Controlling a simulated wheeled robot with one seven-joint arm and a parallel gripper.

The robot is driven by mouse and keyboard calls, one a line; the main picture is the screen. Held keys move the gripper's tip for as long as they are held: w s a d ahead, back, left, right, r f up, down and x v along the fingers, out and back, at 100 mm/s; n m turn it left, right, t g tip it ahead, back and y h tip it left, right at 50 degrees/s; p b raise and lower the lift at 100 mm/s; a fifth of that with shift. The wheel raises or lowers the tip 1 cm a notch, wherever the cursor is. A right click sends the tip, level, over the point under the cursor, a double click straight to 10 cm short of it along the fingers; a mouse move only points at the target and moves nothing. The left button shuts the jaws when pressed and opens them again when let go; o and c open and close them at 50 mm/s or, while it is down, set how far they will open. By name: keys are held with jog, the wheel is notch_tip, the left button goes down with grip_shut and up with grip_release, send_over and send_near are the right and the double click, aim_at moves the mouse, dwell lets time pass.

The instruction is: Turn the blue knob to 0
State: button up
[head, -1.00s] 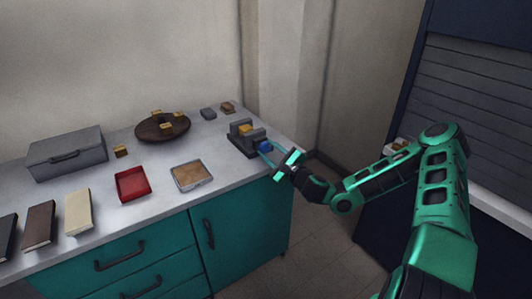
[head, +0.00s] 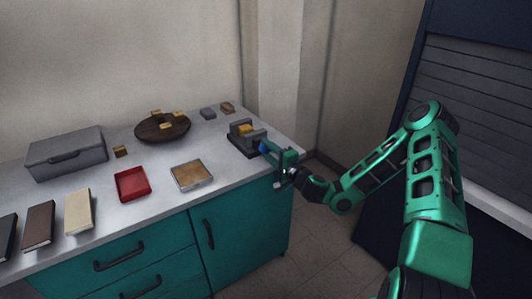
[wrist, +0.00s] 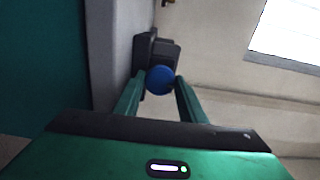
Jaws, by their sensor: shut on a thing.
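The blue knob (wrist: 160,80) sits on the front of a dark grey device (head: 243,145) near the right end of the counter. My gripper (wrist: 161,92) has one finger on each side of the knob in the wrist view and is shut on it. In the head view my gripper (head: 268,150) reaches the knob from the right and covers part of it. The knob's markings and its setting cannot be read in either view.
The device stands near the counter's (head: 225,165) right edge. A tan-filled tray (head: 191,176), a red tray (head: 131,184) and a round brown board (head: 162,128) with yellow blocks lie to its left. A grey box (head: 66,153) stands at the far left.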

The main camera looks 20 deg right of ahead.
jog(key=shift+s+f+n, duration=0.1)
jog(key=shift+f+n, duration=0.05)
jog(key=shift+n, duration=0.55)
jog(key=o, duration=1.1)
jog(key=shift+c, duration=0.2)
jog(key=v, duration=1)
jog(key=shift+s, duration=0.3)
jog(key=shift+n, duration=0.3)
